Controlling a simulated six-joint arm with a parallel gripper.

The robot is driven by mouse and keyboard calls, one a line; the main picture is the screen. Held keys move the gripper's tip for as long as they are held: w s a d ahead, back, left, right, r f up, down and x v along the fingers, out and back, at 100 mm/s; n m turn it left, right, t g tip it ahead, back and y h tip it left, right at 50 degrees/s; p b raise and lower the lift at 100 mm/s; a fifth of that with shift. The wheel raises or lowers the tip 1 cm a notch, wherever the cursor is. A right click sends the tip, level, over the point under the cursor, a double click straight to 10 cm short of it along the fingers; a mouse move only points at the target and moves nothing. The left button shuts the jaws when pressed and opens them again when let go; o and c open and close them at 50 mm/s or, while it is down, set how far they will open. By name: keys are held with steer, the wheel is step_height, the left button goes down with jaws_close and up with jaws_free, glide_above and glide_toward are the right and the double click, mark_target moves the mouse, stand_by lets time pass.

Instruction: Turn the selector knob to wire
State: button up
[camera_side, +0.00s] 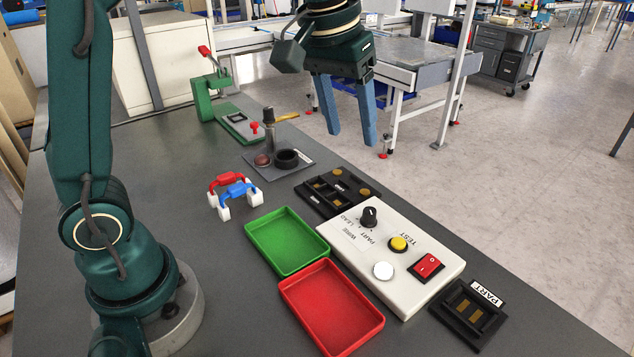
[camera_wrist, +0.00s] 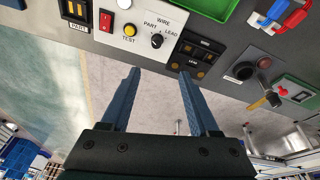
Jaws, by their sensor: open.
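The selector knob (camera_side: 369,216) is black and stands upright on a white test box (camera_side: 440,264). Labels reading WIRE, PART and LEAD are printed beside it. In the wrist view the knob (camera_wrist: 156,41) lies just beyond the gap between my fingertips, with the labels around it. I cannot tell for sure which label its pointer faces. My gripper (camera_side: 352,139) is open and empty, its two blue fingers pointing down. It hangs well above the bench, behind and above the knob in the side view, touching nothing. The wrist view shows both fingers (camera_wrist: 159,72) spread apart.
The box also carries a yellow button (camera_side: 398,244), a red rocker switch (camera_side: 426,266) and a white disc (camera_side: 383,271). Green (camera_side: 287,241) and red (camera_side: 331,307) trays lie to its left. Black fixtures sit behind (camera_side: 336,191) and right (camera_side: 469,313). Red and blue clips (camera_side: 236,192) stand further left.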

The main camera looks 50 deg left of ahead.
steer(key=w+f+g, duration=0.2)
steer(key=w+f, duration=0.3)
steer(key=f, duration=0.1)
steer(key=g, duration=0.1)
glide_above(371, 209)
step_height(371, 209, down, 6)
steer(key=shift+f, duration=2.75)
jaws_close()
